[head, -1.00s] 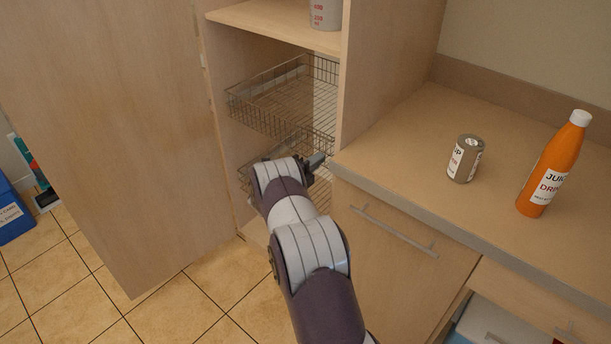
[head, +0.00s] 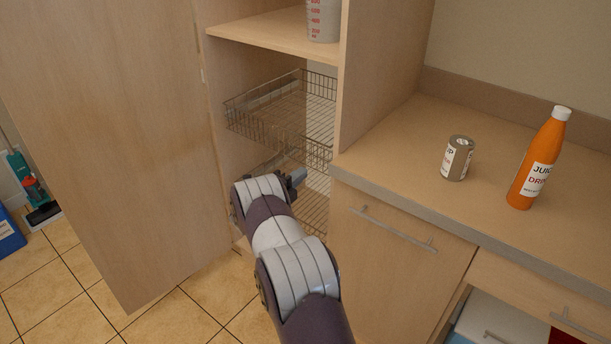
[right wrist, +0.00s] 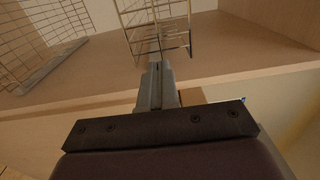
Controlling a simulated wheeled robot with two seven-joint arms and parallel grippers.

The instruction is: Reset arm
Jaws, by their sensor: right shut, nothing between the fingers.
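My right arm reaches forward in the head view toward the open tall cabinet. My right gripper (head: 297,177) is at the cabinet opening, in front of the lower wire basket (head: 314,208), partly hidden by my own wrist. In the right wrist view the gripper (right wrist: 156,68) is shut, with its two fingers together and nothing between them. The tips lie close to a wire basket (right wrist: 152,22) in the picture; I cannot tell whether they touch. My left gripper is not in view.
The cabinet door (head: 120,130) stands open on the left. An upper wire basket (head: 285,110) is inside. A counter (head: 400,150) on the right holds a can (head: 457,159) and an orange juice bottle (head: 537,165). A drawer handle (head: 393,229) sticks out below it. Tiled floor shows at lower left.

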